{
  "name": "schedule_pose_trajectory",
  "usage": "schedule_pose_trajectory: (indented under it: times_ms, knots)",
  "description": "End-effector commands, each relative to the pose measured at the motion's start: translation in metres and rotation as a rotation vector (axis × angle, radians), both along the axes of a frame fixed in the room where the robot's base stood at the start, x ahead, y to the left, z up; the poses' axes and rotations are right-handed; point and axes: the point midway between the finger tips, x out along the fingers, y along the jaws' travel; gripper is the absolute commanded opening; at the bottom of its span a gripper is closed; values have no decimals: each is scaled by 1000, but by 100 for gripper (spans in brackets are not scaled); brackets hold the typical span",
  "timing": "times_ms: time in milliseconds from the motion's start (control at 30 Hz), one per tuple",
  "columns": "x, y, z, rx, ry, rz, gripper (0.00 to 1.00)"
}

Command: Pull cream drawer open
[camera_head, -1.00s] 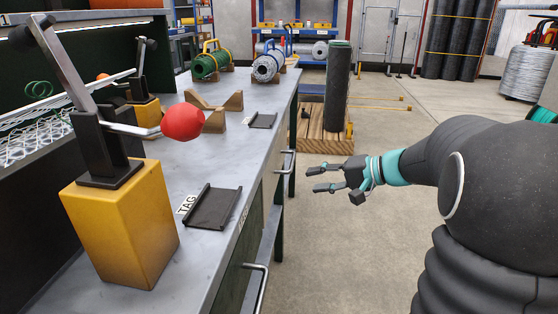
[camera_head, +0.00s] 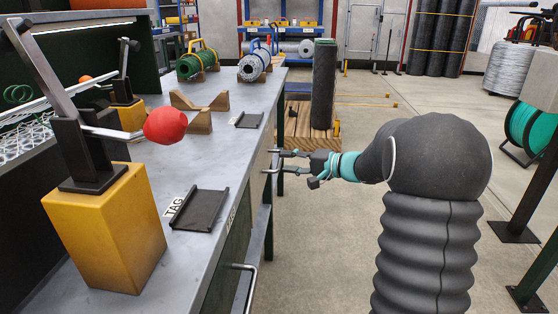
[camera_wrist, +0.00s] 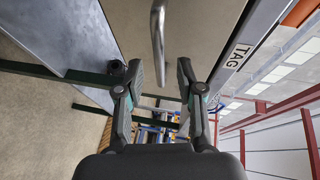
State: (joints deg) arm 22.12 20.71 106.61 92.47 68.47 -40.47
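The cream drawer front (camera_wrist: 200,30) fills the upper middle of the wrist view, with its silver bar handle (camera_wrist: 157,35) running down its middle. In the head view the handle is small and partly mixed with my fingers at the bench side. My gripper (camera_wrist: 160,70) is open, one finger on each side of the handle's line. The handle's near end lies about level with the fingertips; I cannot tell whether they touch it. In the head view my gripper (camera_head: 281,162) is at the bench side, pointing left. The drawer looks shut.
A second silver handle (camera_head: 246,278) is nearer on the same bench side. The grey benchtop (camera_head: 165,260) holds a yellow block (camera_head: 105,230), a red ball (camera_head: 165,125) and a black tray (camera_head: 200,209). A wooden pallet (camera_head: 300,130) stands beyond my gripper.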

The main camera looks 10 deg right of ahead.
Motion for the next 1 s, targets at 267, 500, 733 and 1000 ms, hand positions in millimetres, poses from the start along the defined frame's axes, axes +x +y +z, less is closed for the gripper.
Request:
schedule_pose_trajectory:
  times_ms: [267,500,733,1000]
  knots:
    - [20,23,-6,1,1,0,37]
    - [22,26,-7,-1,0,-1,37]
    - [22,26,-7,-1,1,0,12]
    - [22,30,-7,-1,1,1,0]
